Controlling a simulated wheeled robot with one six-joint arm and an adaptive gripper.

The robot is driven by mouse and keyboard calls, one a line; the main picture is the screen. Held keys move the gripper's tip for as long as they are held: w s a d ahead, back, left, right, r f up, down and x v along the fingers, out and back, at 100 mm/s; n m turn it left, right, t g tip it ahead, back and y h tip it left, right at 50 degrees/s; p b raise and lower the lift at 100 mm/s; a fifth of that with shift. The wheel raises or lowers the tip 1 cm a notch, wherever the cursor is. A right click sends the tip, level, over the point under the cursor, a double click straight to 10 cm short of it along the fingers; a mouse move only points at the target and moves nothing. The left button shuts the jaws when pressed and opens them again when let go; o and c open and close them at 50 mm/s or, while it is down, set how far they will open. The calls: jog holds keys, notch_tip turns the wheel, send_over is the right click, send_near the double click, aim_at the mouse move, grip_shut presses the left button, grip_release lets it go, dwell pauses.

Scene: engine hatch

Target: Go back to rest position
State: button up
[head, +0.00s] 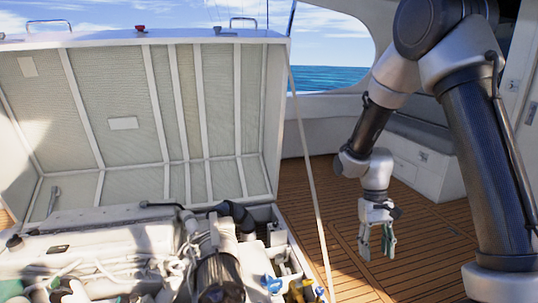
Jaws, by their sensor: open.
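My gripper (377,245) hangs pointing down from my arm, right of the engine hatch and above the wooden deck. Its fingers are apart and nothing shows between them. The engine hatch lid (122,124) stands raised, with its ribbed, padded inner side facing me. The engine (110,240) lies in the open bay below it, at the lower left, apart from my gripper. The bottom of the bay is cut off by the picture's edge.
A thin pale strut (309,175) runs from the lid down past the bay's right side, left of my gripper. The plank deck (430,225) is clear around the gripper. A white bench or locker (425,165) stands behind my arm. Small blue and yellow parts sit at the bay's right end.

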jog(key=s+d+r+t, duration=0.3)
jog(key=s+r, duration=0.5)
jog(key=r, duration=0.4)
jog(key=s+d+r+t, duration=0.3)
jog(key=s+r+t, duration=0.2)
jog(key=s+r, duration=0.4)
jog(key=shift+d+r+m+y, duration=0.3)
jog(key=shift+d+r+m, duration=0.1)
jog(key=shift+r, duration=1.75)
jog(key=shift+s, duration=0.1)
